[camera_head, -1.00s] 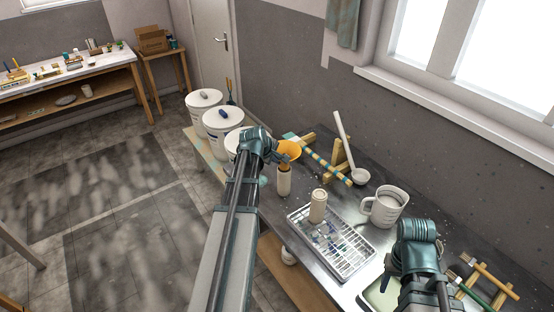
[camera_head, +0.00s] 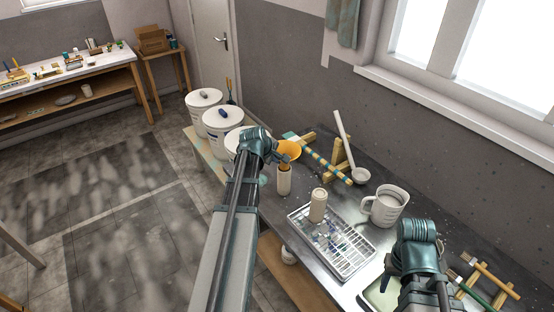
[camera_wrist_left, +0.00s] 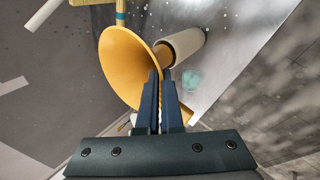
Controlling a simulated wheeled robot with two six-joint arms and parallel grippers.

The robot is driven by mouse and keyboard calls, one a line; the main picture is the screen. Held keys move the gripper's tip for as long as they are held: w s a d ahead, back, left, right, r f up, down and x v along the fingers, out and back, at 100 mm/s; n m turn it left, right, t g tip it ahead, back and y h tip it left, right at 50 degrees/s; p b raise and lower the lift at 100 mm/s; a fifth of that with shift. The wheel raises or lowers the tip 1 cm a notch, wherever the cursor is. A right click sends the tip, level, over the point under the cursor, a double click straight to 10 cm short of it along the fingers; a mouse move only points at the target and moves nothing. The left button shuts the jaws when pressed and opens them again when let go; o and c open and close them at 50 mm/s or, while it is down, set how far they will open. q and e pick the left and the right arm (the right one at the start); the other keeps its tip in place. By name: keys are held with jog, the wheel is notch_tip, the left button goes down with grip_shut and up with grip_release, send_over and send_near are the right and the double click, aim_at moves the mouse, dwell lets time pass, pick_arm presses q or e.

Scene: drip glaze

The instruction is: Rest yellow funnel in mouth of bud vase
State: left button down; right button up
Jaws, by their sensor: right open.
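The yellow funnel (camera_head: 289,149) is in my left gripper (camera_head: 279,157), wide mouth up and spout down, over the cream bud vase (camera_head: 284,183). In the left wrist view the fingers (camera_wrist_left: 161,78) are close together at the funnel's rim (camera_wrist_left: 124,62), with the pale vase (camera_wrist_left: 182,43) just beyond it. The spout reaches down to the vase mouth; I cannot tell how far it sits inside. The vase stands upright near the bench's edge. My right gripper (camera_head: 418,262) is at the lower right, apart from both; its fingertips are mostly hidden.
A wire rack tray (camera_head: 358,262) with a second beige cylinder (camera_head: 318,206) on it stands to the right of the vase. Behind are a wooden stand (camera_head: 341,158) with a striped rod, a ladle (camera_head: 360,176) and a white jug (camera_head: 386,207). Lidded white buckets (camera_head: 222,122) stand left.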

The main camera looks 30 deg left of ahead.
pick_arm(q)
jog(key=shift+f+b, duration=1.95)
dwell(1.0)
jog(key=c, duration=1.5)
grip_release()
jog(key=o, duration=0.5)
jog(key=shift+o, duration=0.2)
jog(key=shift+o, duration=1.4)
jog(key=shift+s+r, duration=0.1)
jog(key=shift+r, duration=0.05)
jog(key=p+v, duration=0.5)
jog(key=v, duration=0.1)
jog(key=shift+s+r+p, duration=0.25)
jog(key=shift+p, duration=0.1)
